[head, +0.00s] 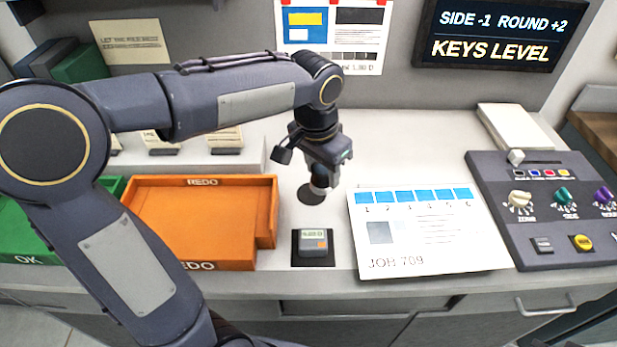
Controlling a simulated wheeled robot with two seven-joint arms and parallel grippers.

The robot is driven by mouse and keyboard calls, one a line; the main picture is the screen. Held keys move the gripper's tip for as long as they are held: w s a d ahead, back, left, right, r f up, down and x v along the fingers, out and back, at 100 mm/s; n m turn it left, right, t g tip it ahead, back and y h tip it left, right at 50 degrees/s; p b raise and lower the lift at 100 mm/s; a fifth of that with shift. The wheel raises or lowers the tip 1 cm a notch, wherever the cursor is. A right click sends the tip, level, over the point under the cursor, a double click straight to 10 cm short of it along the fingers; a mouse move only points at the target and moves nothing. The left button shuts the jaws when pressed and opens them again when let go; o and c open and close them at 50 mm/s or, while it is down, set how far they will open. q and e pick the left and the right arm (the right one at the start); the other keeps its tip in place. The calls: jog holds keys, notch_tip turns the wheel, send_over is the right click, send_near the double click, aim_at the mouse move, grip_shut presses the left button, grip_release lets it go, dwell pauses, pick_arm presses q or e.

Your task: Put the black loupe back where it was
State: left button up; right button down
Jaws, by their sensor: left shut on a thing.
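My left gripper (322,172) comes in from the left and points down over the middle of the counter. It is shut on the black loupe (319,184), a small dark cylinder mostly hidden by the fingers. The loupe's lower end is over or near a round dark spot (309,196) on the counter. I cannot tell whether the loupe touches it. My right gripper is not in view.
An orange REDO tray (190,222) and a green OK tray (18,232) are at left. A small grey device (313,243) sits on a black pad in front. A JOB 709 sheet (430,255) and a control console (520,235) are at right. A screen (495,35) reads "KEYS LEVEL".

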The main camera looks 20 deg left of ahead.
pick_arm(q)
jog(key=w+a+f, duration=0.1)
jog(key=f, duration=0.1)
jog(key=w+a+f, duration=0.1)
jog(key=w+f, duration=0.1)
jog(key=w+a+f, duration=0.1)
jog(key=a+f, duration=0.1)
jog(key=shift+w+a+f, duration=0.1)
jog(key=shift+w, duration=0.15)
jog(key=shift+w+a+f, duration=0.1)
jog(key=shift+w+f, duration=0.05)
jog(key=shift+f, duration=1.6)
jog(key=shift+f, duration=0.2)
jog(key=o, duration=1)
jog(key=shift+c, duration=0.2)
